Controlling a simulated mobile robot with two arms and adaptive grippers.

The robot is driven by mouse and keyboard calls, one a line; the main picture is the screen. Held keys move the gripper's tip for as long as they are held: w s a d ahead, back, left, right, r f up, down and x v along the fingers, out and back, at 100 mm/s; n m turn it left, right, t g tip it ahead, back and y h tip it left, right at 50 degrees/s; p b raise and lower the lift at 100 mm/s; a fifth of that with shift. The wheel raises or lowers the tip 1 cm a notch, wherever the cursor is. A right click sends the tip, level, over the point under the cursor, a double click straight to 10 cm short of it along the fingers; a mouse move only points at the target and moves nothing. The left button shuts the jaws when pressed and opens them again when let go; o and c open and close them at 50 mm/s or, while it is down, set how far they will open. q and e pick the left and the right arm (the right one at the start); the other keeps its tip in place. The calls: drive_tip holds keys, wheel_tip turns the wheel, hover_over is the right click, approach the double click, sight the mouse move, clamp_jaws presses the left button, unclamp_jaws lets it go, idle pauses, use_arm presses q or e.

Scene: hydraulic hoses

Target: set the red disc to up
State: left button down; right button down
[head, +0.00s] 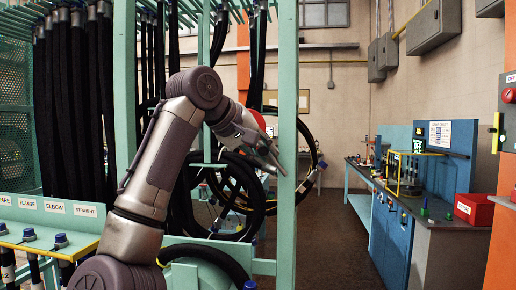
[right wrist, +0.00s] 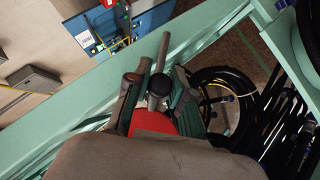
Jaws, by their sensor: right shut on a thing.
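The red disc (head: 259,119) shows only as a small red piece behind my right gripper, beside the green post. In the right wrist view the red disc (right wrist: 150,123) is partly covered by my wrist. A black round knob (right wrist: 160,85) and a grey bar (right wrist: 161,52) stand just beyond it. My right gripper (head: 268,155) is at the disc, and its fingers (right wrist: 157,92) show on both sides of the knob. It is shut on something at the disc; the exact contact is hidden. My left gripper is not in view.
The green post (head: 288,145) stands right beside my right gripper. Black hoses (head: 240,190) hang in loops below and behind it. A labelled rack (head: 50,207) is at the left. A blue workbench (head: 391,230) runs along the right, with open floor (head: 335,245) before it.

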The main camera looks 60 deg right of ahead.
drive_tip(key=shift+s+d+r+m+t+y+p, duration=0.15)
drive_tip(key=shift+s+r+m+t+y+p, duration=0.15)
drive_tip(key=shift+s+m+t+y+p, duration=0.25)
drive_tip(key=shift+w, duration=0.1)
drive_tip(key=c, duration=1)
unclamp_jaws()
drive_tip(key=v, duration=1.2)
drive_tip(key=shift+s, duration=0.2)
drive_tip(key=shift+f, duration=0.1)
